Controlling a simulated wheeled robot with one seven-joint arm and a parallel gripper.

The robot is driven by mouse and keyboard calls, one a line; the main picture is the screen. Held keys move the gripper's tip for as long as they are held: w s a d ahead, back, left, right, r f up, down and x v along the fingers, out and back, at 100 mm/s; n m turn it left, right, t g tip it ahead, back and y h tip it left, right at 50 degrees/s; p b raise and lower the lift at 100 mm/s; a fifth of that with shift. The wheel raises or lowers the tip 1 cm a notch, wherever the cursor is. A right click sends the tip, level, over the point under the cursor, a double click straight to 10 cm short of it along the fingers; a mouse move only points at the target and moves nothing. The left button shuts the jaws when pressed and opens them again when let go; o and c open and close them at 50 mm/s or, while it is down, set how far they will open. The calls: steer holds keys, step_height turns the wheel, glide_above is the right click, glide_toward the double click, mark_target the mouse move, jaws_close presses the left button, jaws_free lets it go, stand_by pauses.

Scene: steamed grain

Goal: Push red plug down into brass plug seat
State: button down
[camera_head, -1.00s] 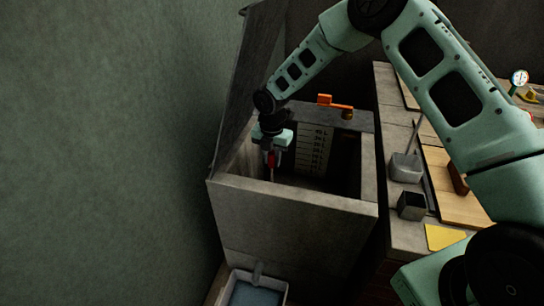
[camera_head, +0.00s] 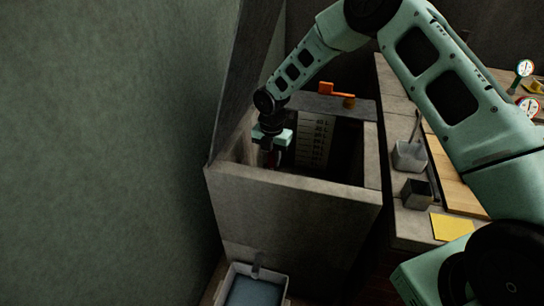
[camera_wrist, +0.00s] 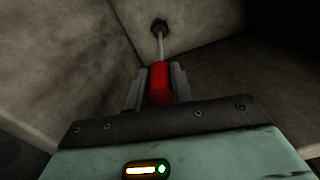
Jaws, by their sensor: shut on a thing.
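The red plug (camera_wrist: 160,84) is a red cylindrical grip with a thin pale rod running from its far end. My gripper (camera_wrist: 158,80) is shut on the red grip, one grey finger on each side. The rod's far end meets a small dark round hole with a brownish rim, the plug seat (camera_wrist: 160,24), in the wrist view; how deep it sits I cannot tell. In the head view my gripper (camera_head: 271,156) is inside the left end of the stone tank (camera_head: 290,215), and the front wall hides the seat and rod.
The tank's inner wall bears a pale level scale (camera_head: 313,140). An orange lever (camera_head: 335,93) is on the back rim. A basin (camera_head: 254,290) of bluish water stands in front below. On the right counter are a grey container (camera_head: 408,157), a dark cup (camera_head: 416,193) and a yellow sheet (camera_head: 453,227).

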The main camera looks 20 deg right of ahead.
steer(key=shift+f, duration=0.15)
steer(key=shift+f+b, duration=0.75)
steer(key=shift+f, duration=0.35)
steer(key=c, duration=1.1)
jaws_free()
step_height(320, 180, up, 12)
steer(key=shift+r+p, duration=0.1)
steer(key=shift+p, duration=0.8)
